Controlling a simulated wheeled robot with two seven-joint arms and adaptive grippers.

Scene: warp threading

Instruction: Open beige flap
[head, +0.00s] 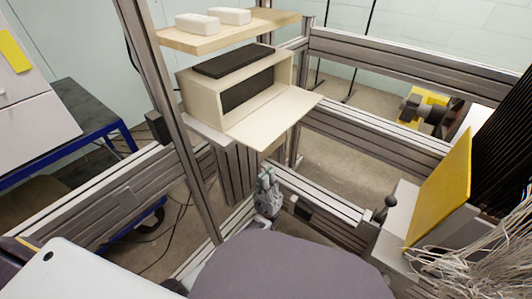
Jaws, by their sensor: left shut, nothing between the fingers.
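The beige box (204,103) stands on a metal post left of the middle. Its beige flap (273,122) is swung out from the lower front edge and lies roughly level. The front of the box is open, with a dark interior (247,89). My left gripper (266,171) is below the flap, pointing up, and looks apart from it. It is shut and empty. My right gripper is not in view.
A dark slab (233,61) lies on top of the box. A wooden shelf (226,35) with two white blocks is above it. Metal frame rails surround the box. A yellow panel (441,188) and a bundle of pale threads (480,255) are at the right.

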